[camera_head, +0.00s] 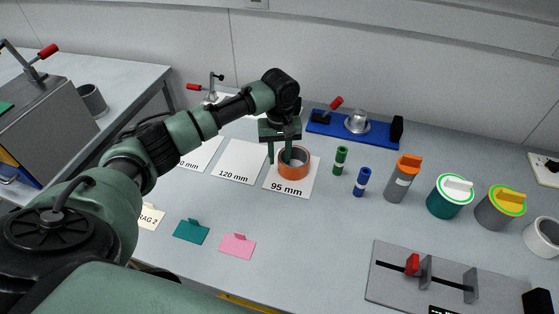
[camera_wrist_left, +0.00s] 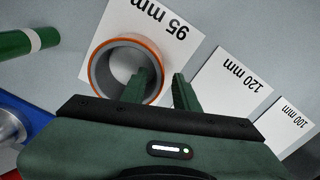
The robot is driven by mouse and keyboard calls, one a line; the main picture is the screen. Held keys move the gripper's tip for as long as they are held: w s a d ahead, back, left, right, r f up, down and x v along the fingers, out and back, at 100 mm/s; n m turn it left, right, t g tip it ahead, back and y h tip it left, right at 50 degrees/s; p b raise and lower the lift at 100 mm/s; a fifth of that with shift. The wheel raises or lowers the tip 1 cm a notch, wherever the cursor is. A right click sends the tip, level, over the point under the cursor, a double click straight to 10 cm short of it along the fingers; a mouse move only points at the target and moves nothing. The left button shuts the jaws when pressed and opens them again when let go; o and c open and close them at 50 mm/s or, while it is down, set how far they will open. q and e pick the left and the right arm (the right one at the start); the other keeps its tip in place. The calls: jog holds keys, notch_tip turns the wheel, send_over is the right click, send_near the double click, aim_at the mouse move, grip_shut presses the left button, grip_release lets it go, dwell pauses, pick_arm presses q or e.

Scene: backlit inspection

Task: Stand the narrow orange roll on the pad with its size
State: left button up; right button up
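The narrow orange roll (camera_head: 293,173), a short ring with a grey inside, sits flat on the white pad marked 95 mm (camera_head: 275,187). The roll (camera_wrist_left: 157,49) and the 95 mm pad (camera_wrist_left: 181,15) also show in the left wrist view. My left gripper (camera_head: 279,162) is open and straddles the roll's wall: one finger is inside the ring, the other outside. In the left wrist view the fingers (camera_wrist_left: 160,76) stand apart with the wall between them; contact is not clear. My right gripper is not in view.
The 120 mm pad (camera_head: 239,161) and another pad (camera_head: 200,152) lie to the left. A blue fixture (camera_head: 378,137) stands behind. Coloured cards (camera_head: 237,246) lie in front; the table's middle is clear.

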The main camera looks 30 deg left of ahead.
pick_arm(q)
notch_tip(320, 180, up, 10)
jog(key=shift+b, duration=0.45)
